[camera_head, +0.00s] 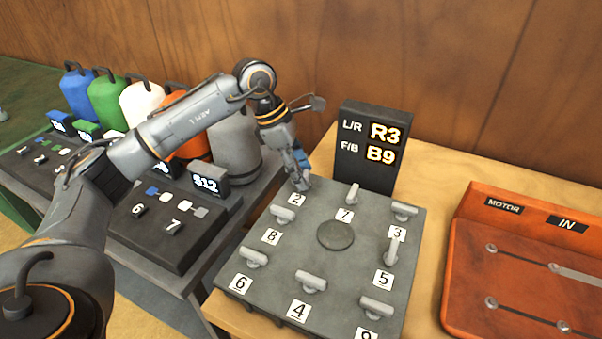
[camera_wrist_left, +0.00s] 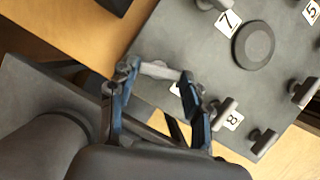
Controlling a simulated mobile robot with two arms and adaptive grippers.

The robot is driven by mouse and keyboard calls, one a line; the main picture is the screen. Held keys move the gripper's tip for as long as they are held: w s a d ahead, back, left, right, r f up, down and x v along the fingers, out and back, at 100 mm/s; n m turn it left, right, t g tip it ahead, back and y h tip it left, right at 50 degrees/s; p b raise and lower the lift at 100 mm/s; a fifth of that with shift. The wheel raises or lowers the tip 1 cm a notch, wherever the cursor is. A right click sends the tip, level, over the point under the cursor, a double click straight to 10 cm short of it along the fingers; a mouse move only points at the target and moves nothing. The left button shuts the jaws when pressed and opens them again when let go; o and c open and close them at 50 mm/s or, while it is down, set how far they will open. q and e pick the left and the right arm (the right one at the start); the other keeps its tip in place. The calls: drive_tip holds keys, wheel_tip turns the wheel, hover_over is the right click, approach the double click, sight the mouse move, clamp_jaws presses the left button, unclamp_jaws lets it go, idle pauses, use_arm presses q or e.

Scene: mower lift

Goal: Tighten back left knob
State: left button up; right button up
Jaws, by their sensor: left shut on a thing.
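A grey square plate (camera_head: 345,265) with several numbered T-shaped knobs lies on the wooden bench. My left gripper (camera_head: 302,184) reaches down to its back left corner, just above the label 2 (camera_head: 297,199). In the left wrist view, the blue-grey fingers (camera_wrist_left: 158,74) are shut on the pale bar of the back left knob (camera_wrist_left: 160,70), one finger at each end. In the head view the gripper mostly hides this knob. My right gripper is not in view.
A dark display (camera_head: 370,145) reading "L/R R3" and "F/B B9" stands behind the plate. Close by are knob 8 (camera_head: 283,214) and knob 7 (camera_head: 352,194). Coloured canisters (camera_head: 107,100) stand at the left, and an orange panel (camera_head: 530,265) lies at the right.

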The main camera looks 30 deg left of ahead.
use_arm(q)
drive_tip(key=shift+w+m+g+b, duration=0.15)
drive_tip(key=shift+m+g, duration=0.15)
drive_tip(key=shift+m, duration=0.55)
drive_tip(key=shift+w+m+g+b, duration=0.15)
drive_tip(key=shift+m+g, duration=0.15)
drive_tip(key=shift+m, duration=0.55)
drive_tip(key=shift+s+m, duration=0.1)
drive_tip(key=shift+m, duration=0.2)
drive_tip(key=o, duration=1.2)
drive_tip(key=shift+c, duration=0.2)
drive_tip(key=shift+a+r, duration=0.1)
drive_tip(key=v, duration=1.2)
drive_tip(key=shift+a, duration=0.1)
